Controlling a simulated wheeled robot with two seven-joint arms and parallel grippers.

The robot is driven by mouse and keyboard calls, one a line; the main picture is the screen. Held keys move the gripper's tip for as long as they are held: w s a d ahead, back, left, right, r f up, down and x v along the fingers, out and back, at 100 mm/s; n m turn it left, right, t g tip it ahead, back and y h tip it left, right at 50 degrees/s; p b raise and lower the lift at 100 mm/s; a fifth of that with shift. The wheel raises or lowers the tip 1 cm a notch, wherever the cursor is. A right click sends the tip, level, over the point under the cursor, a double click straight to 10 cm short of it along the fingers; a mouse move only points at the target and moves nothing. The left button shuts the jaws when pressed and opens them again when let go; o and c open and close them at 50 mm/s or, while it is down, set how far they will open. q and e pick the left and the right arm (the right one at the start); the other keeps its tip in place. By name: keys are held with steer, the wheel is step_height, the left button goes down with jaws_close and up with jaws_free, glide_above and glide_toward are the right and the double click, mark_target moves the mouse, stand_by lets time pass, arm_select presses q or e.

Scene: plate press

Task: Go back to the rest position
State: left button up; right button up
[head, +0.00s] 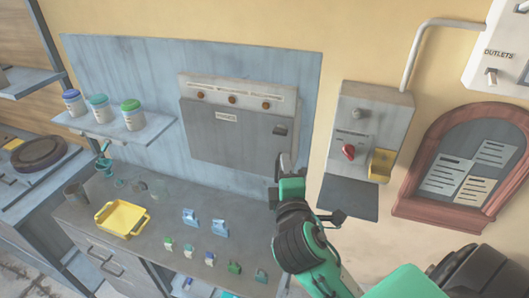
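My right arm (320,262), green and black, comes in from the lower right. Its gripper (290,166) points up and away, in front of the wall right of the grey panel box (235,138). The fingers are small and dark, and I cannot tell whether they are apart or hold anything. My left gripper is not in view.
A wall unit (345,118) with a red knob (348,152) hangs right of the gripper, above a dark flat plate (347,198). The counter (160,222) holds a yellow tray (121,219) and several small items. A wooden arched board (440,213) hangs at right.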

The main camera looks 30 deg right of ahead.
steer(key=s+a+f+m+g+y, duration=0.1)
steer(key=s+f+m+g+y, duration=0.2)
steer(key=f, duration=0.6)
steer(key=s+a+f+m+g+y, duration=0.1)
steer(key=s+f+m+g+y, duration=0.2)
steer(key=f, duration=0.6)
steer(key=s+a+f+m+g+y, duration=0.1)
steer(key=s+a+f+m+g, duration=0.2)
steer(key=s+f, duration=0.3)
steer(key=s+a+f+m+g+y, duration=0.2)
steer(key=s+f+g, duration=0.15)
steer(key=s, duration=0.45)
step_height(320, 180, down, 37)
steer(key=g+b, duration=0.1)
steer(key=b, duration=0.5)
steer(key=s+d+f+b, duration=0.1)
steer(key=s+f+b, duration=0.1)
steer(key=s+f, duration=0.7)
steer(key=s+d+f+g+b, duration=0.1)
steer(key=s+d+f+b, duration=0.1)
steer(key=s+f, duration=0.7)
step_height(320, 180, down, 6)
steer(key=shift+s+r+n+h, duration=0.25)
steer(key=shift+n+h, duration=0.05)
steer(key=shift+h, duration=0.1)
